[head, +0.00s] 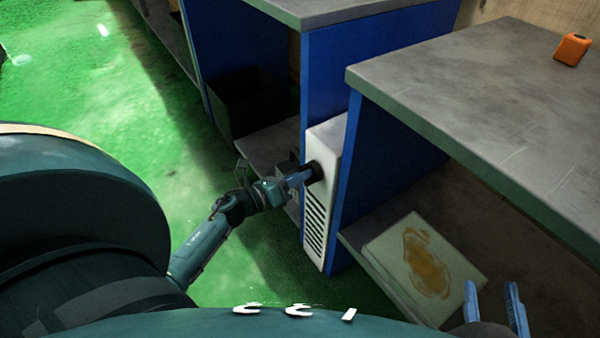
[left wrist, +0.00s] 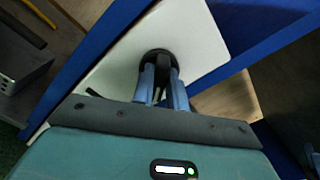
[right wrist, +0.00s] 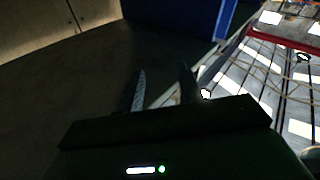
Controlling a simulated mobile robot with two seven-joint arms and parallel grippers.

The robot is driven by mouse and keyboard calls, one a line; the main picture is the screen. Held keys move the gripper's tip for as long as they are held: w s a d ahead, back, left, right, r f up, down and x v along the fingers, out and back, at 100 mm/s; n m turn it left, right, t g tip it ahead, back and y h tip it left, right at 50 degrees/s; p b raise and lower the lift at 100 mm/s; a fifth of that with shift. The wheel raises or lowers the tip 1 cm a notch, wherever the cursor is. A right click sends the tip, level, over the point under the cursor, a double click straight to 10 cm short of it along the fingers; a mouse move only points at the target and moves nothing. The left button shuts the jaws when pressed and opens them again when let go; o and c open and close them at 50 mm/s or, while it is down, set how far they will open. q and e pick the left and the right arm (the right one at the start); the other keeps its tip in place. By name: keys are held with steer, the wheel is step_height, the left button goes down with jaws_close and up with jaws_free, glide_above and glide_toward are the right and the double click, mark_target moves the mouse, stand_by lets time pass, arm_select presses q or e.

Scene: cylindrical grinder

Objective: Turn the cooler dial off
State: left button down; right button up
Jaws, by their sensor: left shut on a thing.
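The cooler (head: 324,180) is a white box with dark vent slots, set between blue panels under the grey worktops. Its black round dial (head: 315,170) is on the upper front and also shows in the left wrist view (left wrist: 157,57). My left gripper (head: 309,175) is at the dial, its blue fingers shut on it; the fingers (left wrist: 160,75) hide part of the dial in the left wrist view. The dial's markings cannot be read. My right gripper (head: 496,300) is open and empty at the lower right of the head view; its fingers (right wrist: 163,88) are apart in the right wrist view.
A grey worktop (head: 460,90) stands on the right with an orange block (head: 572,48) on it. A stained white panel (head: 424,262) lies on the shelf below. A dark bin (head: 248,103) sits on the left. Green floor (head: 90,90) is clear at left.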

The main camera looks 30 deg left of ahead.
arm_select(q)
steer(key=shift+s+d+f+n+p, duration=0.15)
steer(key=shift+n+p, duration=1)
steer(key=shift+n, duration=3.55)
steer(key=shift+w+a+f+n+p, duration=0.15)
steer(key=shift+n+p, duration=1)
steer(key=shift+n, duration=3.55)
steer(key=shift+s+d+f+n+p, duration=0.15)
steer(key=shift+n+p, duration=1)
steer(key=shift+n, duration=3.55)
arm_select(e)
steer(key=shift+s+d+f+m+g+h, duration=0.1)
steer(key=shift+d+m+g+h, duration=0.45)
steer(key=shift+g+h, duration=0.35)
steer(key=shift+s+d+f+m+g+h, duration=0.1)
steer(key=shift+d+m+g+h, duration=0.5)
steer(key=shift+g, duration=0.4)
arm_select(q)
steer(key=c, duration=1.4)
jaws_free()
arm_select(e)
steer(key=shift+a, duration=0.1)
arm_select(q)
steer(key=p+v, duration=0.2)
steer(key=v, duration=1.1)
arm_select(e)
steer(key=shift+s+d+r+m+g+h, duration=0.3)
steer(key=shift+s+r+g, duration=0.1)
steer(key=shift+r, duration=0.1)
